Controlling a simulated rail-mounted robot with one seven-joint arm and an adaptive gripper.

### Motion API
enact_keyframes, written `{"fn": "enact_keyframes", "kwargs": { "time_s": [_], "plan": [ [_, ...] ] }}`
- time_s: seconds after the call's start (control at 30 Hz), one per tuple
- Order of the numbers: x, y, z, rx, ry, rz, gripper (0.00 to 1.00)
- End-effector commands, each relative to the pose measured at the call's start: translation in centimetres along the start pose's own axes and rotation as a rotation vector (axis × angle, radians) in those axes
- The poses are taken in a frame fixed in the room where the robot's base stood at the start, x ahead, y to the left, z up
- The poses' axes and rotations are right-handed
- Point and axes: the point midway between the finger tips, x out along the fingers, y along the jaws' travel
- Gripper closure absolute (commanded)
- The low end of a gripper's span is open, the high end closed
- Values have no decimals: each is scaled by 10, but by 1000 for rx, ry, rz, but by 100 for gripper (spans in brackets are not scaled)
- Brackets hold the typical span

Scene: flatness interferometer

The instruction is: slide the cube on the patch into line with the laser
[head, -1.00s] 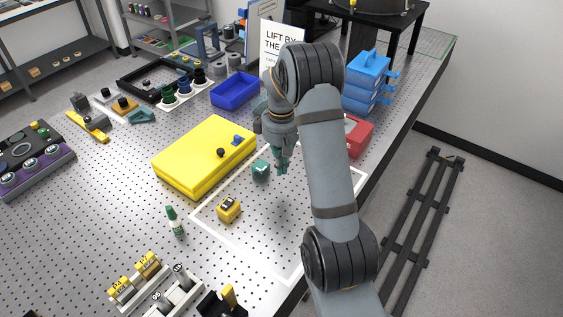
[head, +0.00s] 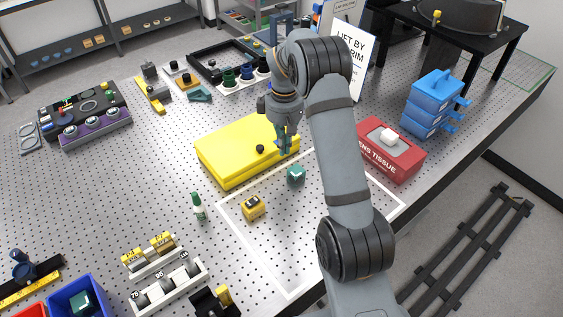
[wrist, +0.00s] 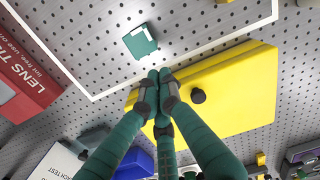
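A small teal cube (head: 296,175) sits on the white-outlined patch (head: 272,264) of the perforated table, near its back edge. It also shows in the wrist view (wrist: 140,41), just beyond my fingertips. A yellow block (head: 252,206) with a dark top marking sits in the patch, left of and nearer than the teal cube. My gripper (head: 284,150) hangs over the right end of the flat yellow case (head: 225,163). In the wrist view its fingers (wrist: 160,75) are together, with nothing seen between them and apart from the teal cube. I cannot identify the laser.
The yellow case with a black knob (head: 260,149) borders the patch at the back left. A red lens tissue box (head: 391,155) stands right of the patch, with stacked blue trays (head: 432,105) behind. A green-capped bottle (head: 198,207) stands left. The patch's near part is clear.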

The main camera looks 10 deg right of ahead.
Motion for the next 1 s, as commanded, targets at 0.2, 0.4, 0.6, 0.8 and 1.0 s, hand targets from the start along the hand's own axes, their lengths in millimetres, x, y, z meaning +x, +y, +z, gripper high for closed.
{"fn": "enact_keyframes", "kwargs": {
  "time_s": [0.2, 0.4, 0.6, 0.8, 1.0],
  "plan": [
    [38, -1, 2, 2, -4, -4, 100],
    [68, 0, 1, 1, -3, -2, 100],
    [83, 0, 0, 2, 0, 0, 100],
    [85, 0, 0, 3, 1, 1, 100],
    [86, -4, -1, -5, 1, 0, 100]
  ]
}}
